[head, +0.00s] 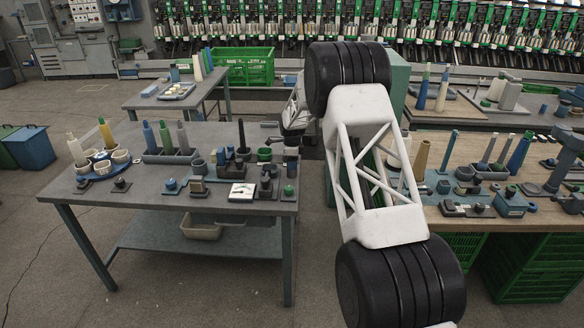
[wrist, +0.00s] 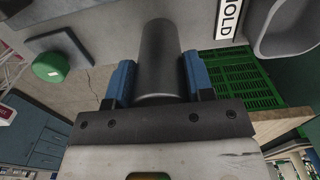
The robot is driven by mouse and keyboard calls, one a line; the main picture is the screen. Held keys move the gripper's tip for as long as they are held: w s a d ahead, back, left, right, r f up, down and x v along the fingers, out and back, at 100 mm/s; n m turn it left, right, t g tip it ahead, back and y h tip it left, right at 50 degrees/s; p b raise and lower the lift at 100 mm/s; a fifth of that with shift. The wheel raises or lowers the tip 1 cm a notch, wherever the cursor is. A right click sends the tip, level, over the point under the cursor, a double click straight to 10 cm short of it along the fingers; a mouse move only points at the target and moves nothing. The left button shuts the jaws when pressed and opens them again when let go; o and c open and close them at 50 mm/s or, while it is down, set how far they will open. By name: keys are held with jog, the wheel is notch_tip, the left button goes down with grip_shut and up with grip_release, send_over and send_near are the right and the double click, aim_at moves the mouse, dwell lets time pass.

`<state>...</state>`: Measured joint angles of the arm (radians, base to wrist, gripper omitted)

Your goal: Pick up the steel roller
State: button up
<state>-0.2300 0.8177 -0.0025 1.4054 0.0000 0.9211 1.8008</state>
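The steel roller (wrist: 158,50) is a plain dark grey cylinder in the wrist view. It lies lengthwise between the two blue fingers of my gripper (wrist: 158,62), with its near end by the palm. Both fingers appear to touch its sides, so my gripper looks shut on it. In the head view my arm hides most of the gripper's area, around the right edge of the left table (head: 200,200), and I cannot make out the roller clearly there.
The left table holds bobbins, cups and small fixtures. The right wooden table (head: 440,215) carries cones and blocks above green crates (head: 530,265).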

jog(key=c, duration=0.6)
jog(key=shift+r, duration=0.1)
jog(key=shift+r, duration=4.95)
jog(key=a, duration=0.6)
jog(key=s+a, duration=0.1)
jog(key=a, duration=0.2)
jog(key=shift+a+f, duration=0.2)
jog(key=shift+a, duration=0.05)
